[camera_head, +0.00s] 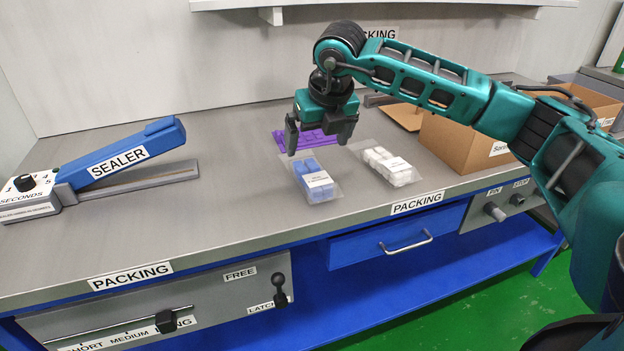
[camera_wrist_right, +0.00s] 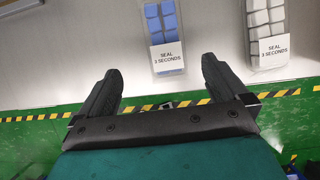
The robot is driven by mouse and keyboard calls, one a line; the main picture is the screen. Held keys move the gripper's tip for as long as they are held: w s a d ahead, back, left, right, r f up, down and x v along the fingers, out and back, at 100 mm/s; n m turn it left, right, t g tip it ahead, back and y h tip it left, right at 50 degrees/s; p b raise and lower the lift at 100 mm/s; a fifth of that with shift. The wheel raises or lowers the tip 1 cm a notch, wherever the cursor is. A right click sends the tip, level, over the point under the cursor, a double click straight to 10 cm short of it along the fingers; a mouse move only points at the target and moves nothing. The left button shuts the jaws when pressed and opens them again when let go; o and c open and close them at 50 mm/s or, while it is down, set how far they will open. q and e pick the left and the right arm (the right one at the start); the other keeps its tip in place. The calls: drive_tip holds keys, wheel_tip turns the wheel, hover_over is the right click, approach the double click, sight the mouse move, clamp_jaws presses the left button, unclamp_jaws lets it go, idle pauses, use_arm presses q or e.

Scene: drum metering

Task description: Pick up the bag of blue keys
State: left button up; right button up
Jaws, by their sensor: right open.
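The bag of blue keys (camera_head: 318,184) lies flat on the packing bench, a clear bag with light-blue blocks and a white label. In the right wrist view the bag (camera_wrist_right: 163,38) is beyond the fingertips, and its label reads "SEAL 3 SECONDS". My right gripper (camera_head: 321,143) is open and empty, above the bench near the far end of the bag, with a gap below it. In the right wrist view the gripper's fingers (camera_wrist_right: 160,75) are spread wide with nothing between them. My left gripper is not in view.
A similar bag of white keys (camera_head: 385,165) lies just right of the blue one. Purple keys (camera_head: 305,139) lie behind. A blue sealer (camera_head: 120,160) stands at the left and an open cardboard box (camera_head: 465,140) at the right. The bench's front left (camera_head: 190,230) is clear.

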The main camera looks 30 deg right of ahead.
sight(312, 171)
drive_tip(key=x, duration=0.7)
drive_tip(key=shift+r, duration=0.1)
drive_tip(key=x, duration=0.5)
drive_tip(key=shift+w+d+f, duration=0.1)
drive_tip(key=shift+d+f, duration=0.2)
drive_tip(key=shift+d, duration=0.1)
drive_tip(key=c, duration=1.1)
drive_tip(key=shift+r, duration=0.1)
drive_tip(key=shift+r, duration=0.1)
wheel_tip(312, 171, up, 20)
drive_tip(key=shift+p, duration=0.45)
